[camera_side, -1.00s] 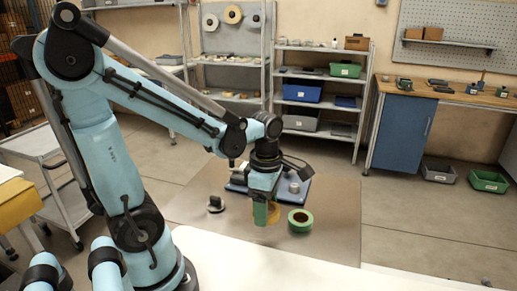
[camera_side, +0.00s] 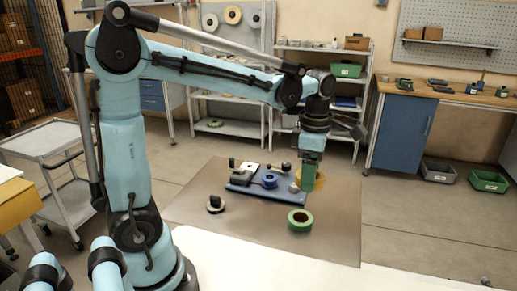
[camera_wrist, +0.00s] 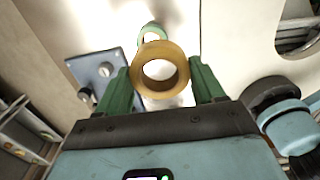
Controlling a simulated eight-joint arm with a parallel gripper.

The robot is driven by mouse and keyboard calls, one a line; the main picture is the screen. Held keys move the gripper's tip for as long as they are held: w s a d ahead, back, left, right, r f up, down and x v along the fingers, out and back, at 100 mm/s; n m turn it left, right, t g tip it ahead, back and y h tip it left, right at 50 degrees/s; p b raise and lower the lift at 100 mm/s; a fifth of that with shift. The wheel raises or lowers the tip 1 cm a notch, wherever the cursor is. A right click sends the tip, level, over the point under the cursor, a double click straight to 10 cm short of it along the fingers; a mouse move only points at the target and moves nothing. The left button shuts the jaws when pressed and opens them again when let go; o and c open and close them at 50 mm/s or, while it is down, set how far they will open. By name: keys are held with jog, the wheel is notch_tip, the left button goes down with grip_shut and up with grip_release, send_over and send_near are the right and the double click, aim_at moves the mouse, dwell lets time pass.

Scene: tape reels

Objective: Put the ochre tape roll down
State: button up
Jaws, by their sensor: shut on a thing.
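The ochre tape roll (camera_side: 320,181) is held between the green fingers of my gripper (camera_side: 312,178), raised above the far right part of the brown mat. In the wrist view the ochre roll (camera_wrist: 161,92) shows as a ring with its open hole towards the camera, and the fingers of my gripper (camera_wrist: 161,75) press on its left and right sides.
A green tape roll (camera_side: 300,227) lies on the brown mat (camera_side: 250,233). A blue board (camera_side: 240,188) with a blue roll (camera_side: 270,181) and metal parts lies behind it, left of my gripper. A small dark-and-white reel (camera_side: 215,204) stands at the left. The mat's front and right are clear.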

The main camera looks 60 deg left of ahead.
jog(key=w+a+f, duration=0.2)
jog(key=a, duration=0.2)
jog(key=w+a+f, duration=0.2)
jog(key=a, duration=0.3)
jog(key=w+a+f, duration=0.2)
jog(key=a, duration=0.3)
jog(key=shift+f, duration=2.3)
jog(key=shift+f, duration=0.6)
jog(key=o, duration=1)
jog(key=shift+r, duration=0.1)
